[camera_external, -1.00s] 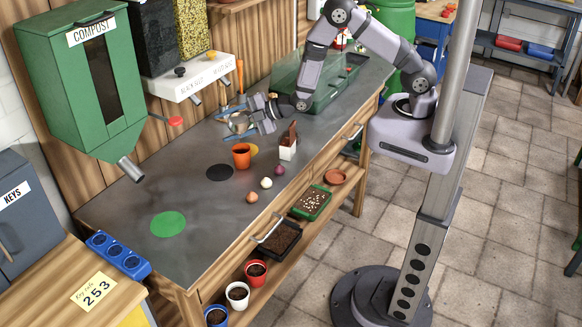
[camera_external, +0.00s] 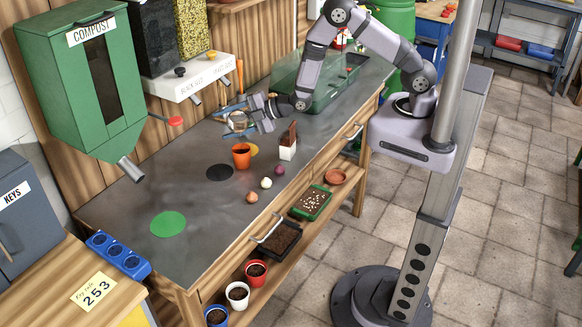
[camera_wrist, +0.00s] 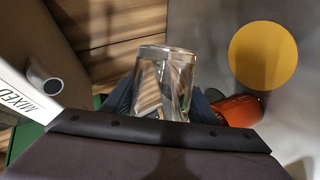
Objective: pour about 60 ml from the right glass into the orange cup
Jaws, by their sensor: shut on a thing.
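My gripper (camera_external: 240,121) is shut on a clear glass (camera_external: 238,122) and holds it above the bench, beyond the orange cup. In the wrist view the glass (camera_wrist: 165,80) sits between my jaws and looks tilted. I cannot make out how much is in it. In the wrist view part of the cup (camera_wrist: 238,110) shows to the right of the glass, partly hidden by my gripper. No other glass is clearly visible.
A yellow disc (camera_wrist: 263,55) lies on the bench next to the cup. A black disc (camera_external: 219,173) and a green disc (camera_external: 168,224) lie further left. Dispensers (camera_external: 187,80) with spouts hang behind.

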